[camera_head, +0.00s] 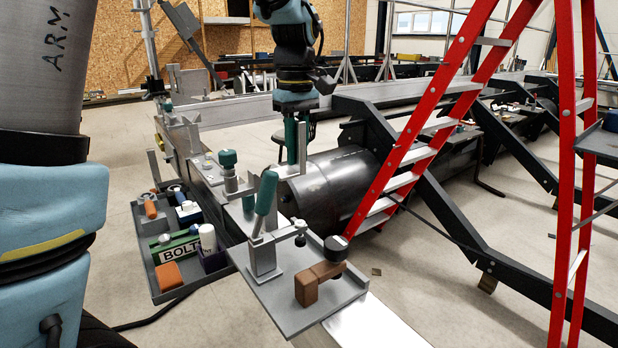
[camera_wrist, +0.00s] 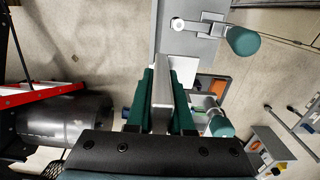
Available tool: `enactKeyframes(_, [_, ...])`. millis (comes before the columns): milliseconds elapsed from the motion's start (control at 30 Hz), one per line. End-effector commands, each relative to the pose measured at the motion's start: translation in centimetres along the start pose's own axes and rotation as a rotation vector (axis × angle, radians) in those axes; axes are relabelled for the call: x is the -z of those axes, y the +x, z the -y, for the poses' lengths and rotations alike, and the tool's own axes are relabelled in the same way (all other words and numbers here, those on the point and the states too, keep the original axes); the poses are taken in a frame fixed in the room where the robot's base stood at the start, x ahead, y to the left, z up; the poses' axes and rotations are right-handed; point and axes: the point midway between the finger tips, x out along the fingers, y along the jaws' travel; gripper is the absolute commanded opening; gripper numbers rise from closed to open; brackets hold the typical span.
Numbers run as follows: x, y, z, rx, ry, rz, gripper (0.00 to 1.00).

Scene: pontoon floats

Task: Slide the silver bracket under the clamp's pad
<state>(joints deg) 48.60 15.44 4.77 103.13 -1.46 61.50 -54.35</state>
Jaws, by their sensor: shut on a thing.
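My gripper (camera_head: 297,150) points down beyond the clamp in the head view. In the wrist view its teal fingers (camera_wrist: 163,105) are shut on the silver bracket (camera_wrist: 165,95), a flat pale metal piece that sticks out past the fingertips. The clamp (camera_head: 264,245) stands on a grey plate (camera_head: 285,312), its teal handle (camera_head: 266,192) upright. Its arm reaches right to a small dark pad (camera_head: 300,226) above the plate. The bracket is apart from the pad, on its far side. The wrist view shows the handle (camera_wrist: 243,42) end-on, near the top.
A brown block (camera_head: 308,288) with a black knob sits on the plate's front right. Another teal-topped fixture (camera_head: 228,160) stands behind the clamp. A dark cylinder (camera_head: 335,190) and red ladder (camera_head: 410,150) are right. A tray (camera_head: 165,285) of parts lies left.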

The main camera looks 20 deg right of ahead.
Motion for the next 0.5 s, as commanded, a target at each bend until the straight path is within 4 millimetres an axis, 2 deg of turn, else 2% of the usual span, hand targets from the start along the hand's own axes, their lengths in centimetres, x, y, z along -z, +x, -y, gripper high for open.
enactKeyframes(233, [0.0, 2.4, 0.1, 0.002, 0.0, 0.001, 0.0])
enactKeyframes(500, [0.0, 6.3, 0.0, 0.002, 0.0, 0.002, 0.0])
